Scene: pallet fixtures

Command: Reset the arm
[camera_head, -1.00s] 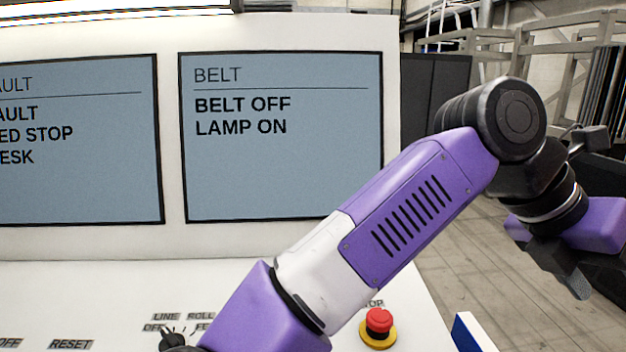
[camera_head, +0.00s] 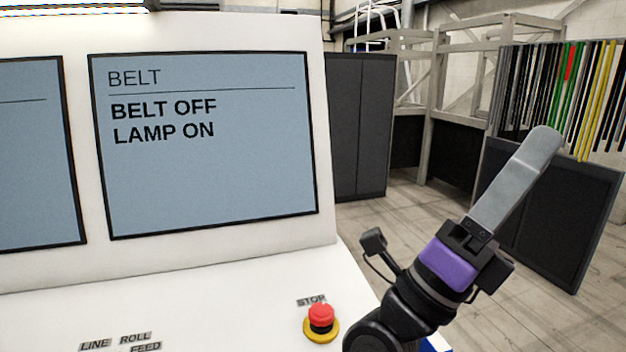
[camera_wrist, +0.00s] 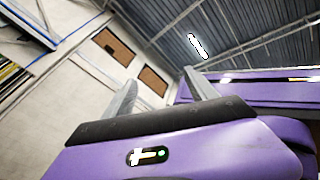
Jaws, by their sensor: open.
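My gripper (camera_head: 530,150) is raised in the air at the right of the head view, with its long grey fingers pointing up and to the right. In that view the fingers overlap, so the gap does not show. In the wrist view my gripper (camera_wrist: 158,90) has its two grey fingers apart, with nothing between them. It is clear of the white desk (camera_head: 220,290) and touches nothing that I can see. The wrist view looks up toward the ceiling and a wall.
A red stop button (camera_head: 321,314) on a yellow base sits on the desk, left of my wrist. A screen (camera_head: 210,180) reads BELT OFF, LAMP ON. Behind stand a dark cabinet (camera_head: 357,125) and a rack of coloured strips (camera_head: 590,85). Open floor lies between.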

